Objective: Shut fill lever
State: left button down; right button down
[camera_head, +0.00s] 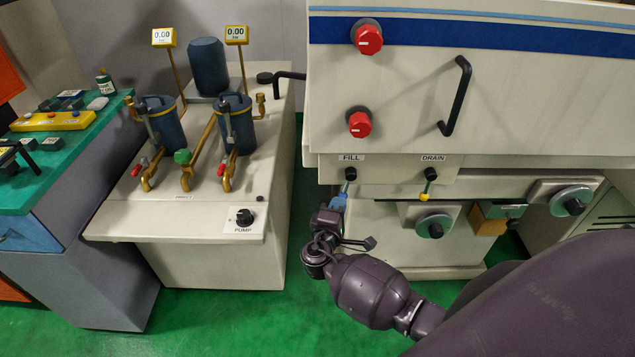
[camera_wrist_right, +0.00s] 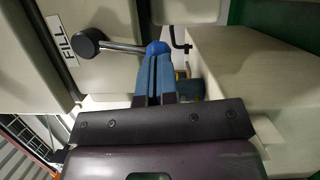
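The fill lever (camera_head: 346,187) hangs from a black hub under the FILL label on the machine front and points down, leaning slightly left. My right gripper (camera_head: 339,200) is at the lever's lower end. My left gripper is not in view.
The drain lever (camera_head: 427,187), with a yellow end, hangs to the right. A black handle (camera_head: 456,97) and red knobs (camera_head: 368,40) are above. A pump cabinet (camera_head: 180,222) stands left, with green floor (camera_head: 290,315) between it and the machine.

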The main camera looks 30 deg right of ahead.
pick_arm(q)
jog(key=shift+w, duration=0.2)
pick_arm(e)
jog(key=shift+d+r+n, duration=0.15)
jog(key=shift+d+n, duration=0.15)
jog(key=shift+d, duration=0.15)
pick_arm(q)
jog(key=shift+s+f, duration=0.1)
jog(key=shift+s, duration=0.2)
pick_arm(e)
jog(key=shift+h, duration=0.3)
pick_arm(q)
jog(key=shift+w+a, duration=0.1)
pick_arm(e)
jog(key=shift+a, duration=0.1)
